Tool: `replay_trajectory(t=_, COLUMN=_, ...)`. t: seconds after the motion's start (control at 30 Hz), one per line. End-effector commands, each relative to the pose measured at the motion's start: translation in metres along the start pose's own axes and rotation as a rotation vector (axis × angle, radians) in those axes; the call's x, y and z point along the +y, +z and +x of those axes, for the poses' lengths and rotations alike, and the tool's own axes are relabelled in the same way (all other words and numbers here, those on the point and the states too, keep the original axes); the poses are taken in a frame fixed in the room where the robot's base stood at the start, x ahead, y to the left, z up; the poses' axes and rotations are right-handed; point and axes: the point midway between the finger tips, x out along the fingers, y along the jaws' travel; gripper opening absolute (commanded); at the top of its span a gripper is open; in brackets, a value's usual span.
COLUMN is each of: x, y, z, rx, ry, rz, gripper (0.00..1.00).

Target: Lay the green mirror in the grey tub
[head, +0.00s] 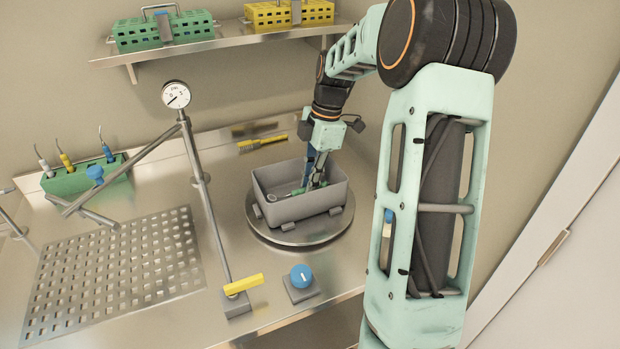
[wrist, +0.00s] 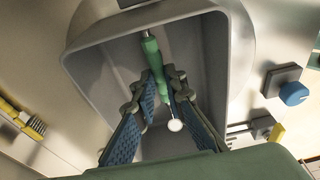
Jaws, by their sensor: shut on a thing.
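The grey tub (head: 300,208) stands on a round metal plate (head: 257,223) on the steel counter. It also fills much of the wrist view (wrist: 98,62). The green mirror (wrist: 151,52) has a green handle and a small round pale head (wrist: 174,125). My gripper (wrist: 163,86) is shut on its handle, with a blue-padded finger on each side. In the head view, my gripper (head: 313,184) reaches down inside the tub's walls, and a bit of green (head: 298,191) shows low inside. I cannot tell whether the mirror touches the tub's floor.
A yellow brush (head: 262,143) lies behind the tub. A gauge on a post (head: 190,150) with slanting bars stands left. A blue knob (head: 301,276) and yellow lever (head: 243,284) are in front. A green rack (head: 70,181) holds tools. A shelf (head: 220,40) bears cassettes.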

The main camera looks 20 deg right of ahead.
Motion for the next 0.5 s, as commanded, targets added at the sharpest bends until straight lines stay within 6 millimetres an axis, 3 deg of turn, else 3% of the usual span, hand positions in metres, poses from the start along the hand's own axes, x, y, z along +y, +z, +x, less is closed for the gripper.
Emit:
replay_trajectory(t=0.47, x=0.0002, y=0.0013, z=0.0061, rx=0.000, ry=0.001, rz=0.000, gripper=0.00)
replay_trajectory(t=0.5, x=0.0002, y=0.0012, z=0.0060, rx=0.000, ry=0.001, rz=0.000, gripper=0.13)
